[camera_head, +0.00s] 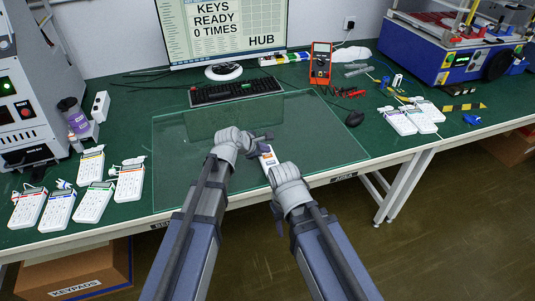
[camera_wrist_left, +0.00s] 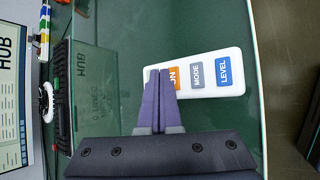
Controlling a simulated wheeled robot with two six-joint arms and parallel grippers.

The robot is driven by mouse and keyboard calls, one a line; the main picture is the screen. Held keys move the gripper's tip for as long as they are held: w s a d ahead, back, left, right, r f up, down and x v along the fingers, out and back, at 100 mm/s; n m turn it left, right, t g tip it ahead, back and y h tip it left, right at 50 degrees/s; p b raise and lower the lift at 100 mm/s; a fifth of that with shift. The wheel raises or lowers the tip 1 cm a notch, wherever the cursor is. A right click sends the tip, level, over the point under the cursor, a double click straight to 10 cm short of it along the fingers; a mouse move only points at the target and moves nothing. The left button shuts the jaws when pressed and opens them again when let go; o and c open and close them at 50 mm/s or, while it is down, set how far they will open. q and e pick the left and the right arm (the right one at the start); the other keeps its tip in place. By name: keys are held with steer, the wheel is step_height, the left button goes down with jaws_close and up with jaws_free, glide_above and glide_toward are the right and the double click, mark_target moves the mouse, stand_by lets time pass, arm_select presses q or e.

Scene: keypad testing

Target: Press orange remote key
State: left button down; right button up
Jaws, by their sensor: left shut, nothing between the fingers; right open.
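A white remote (camera_head: 267,157) lies on the glass-like mat in the middle of the table. In the left wrist view the remote (camera_wrist_left: 207,91) shows an orange key (camera_wrist_left: 174,78), a grey MODE key (camera_wrist_left: 196,75) and a blue LEVEL key (camera_wrist_left: 223,71). My left gripper (camera_head: 266,136) is shut and empty above the remote's far end. In the wrist view its fingertips (camera_wrist_left: 158,73) overlap the orange key's left part; contact cannot be told. My right gripper (camera_head: 279,172) is open at the remote's near end; its fingers are largely hidden.
White keypads (camera_head: 95,203) stand at the left, and more (camera_head: 410,120) at the right. A keyboard (camera_head: 235,92) and a monitor (camera_head: 222,30) reading "KEYS READY 0 TIMES" are behind. An orange multimeter (camera_head: 320,63) and a mouse (camera_head: 354,119) are at the right. The mat's left part is clear.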

mark_target(265, 157)
arm_select(q)
step_height(265, 157, up, 6)
steer(key=p, duration=0.6)
steer(key=c, duration=1.6)
jaws_free()
